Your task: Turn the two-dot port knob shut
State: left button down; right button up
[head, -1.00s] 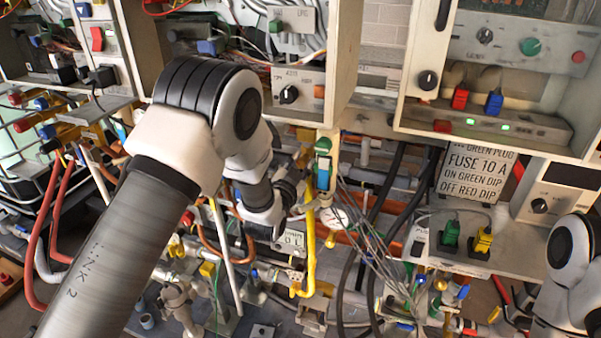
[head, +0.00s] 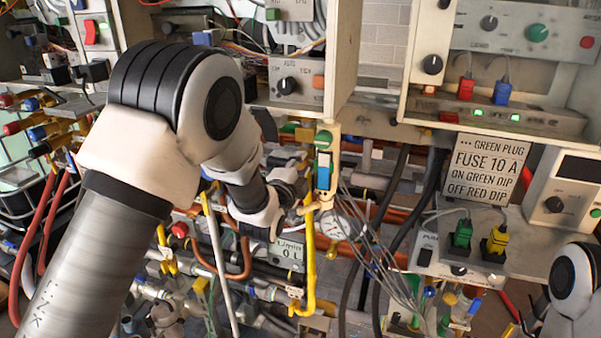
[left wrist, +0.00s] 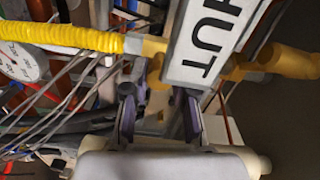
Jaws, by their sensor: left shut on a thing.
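My left gripper (head: 303,190) reaches in from the left, beside the upright yellow pipe (head: 311,250). In the left wrist view its two fingers (left wrist: 160,115) stand apart, closed on a grey part (left wrist: 157,104) between them. I cannot make out dots on that part, and most of it is hidden by the fingers and shadow. A white plate with the letters "HUT" (left wrist: 208,42) lies just beyond the fingers. A yellow pipe (left wrist: 270,60) runs behind the plate. My right gripper is out of view.
A pressure gauge (head: 338,222) and a bundle of loose grey wires (head: 372,240) are right of the gripper. Panels with knobs (head: 288,86) hang above. A fuse sign (head: 487,170) is at right.

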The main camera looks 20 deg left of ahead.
pick_arm(q)
jog(key=shift+w+r+m+b, duration=0.15)
jog(key=shift+m+b, duration=0.3)
jog(key=shift+m, duration=0.45)
jog(key=shift+r, duration=0.15)
jog(key=c, duration=1.1)
grip_release()
jog(key=shift+o, duration=0.8)
jog(key=shift+a+f, duration=0.15)
jog(key=shift+f, duration=0.05)
jog(key=s, duration=1.2)
jog(key=shift+a, duration=0.2)
jog(key=shift+f, duration=0.1)
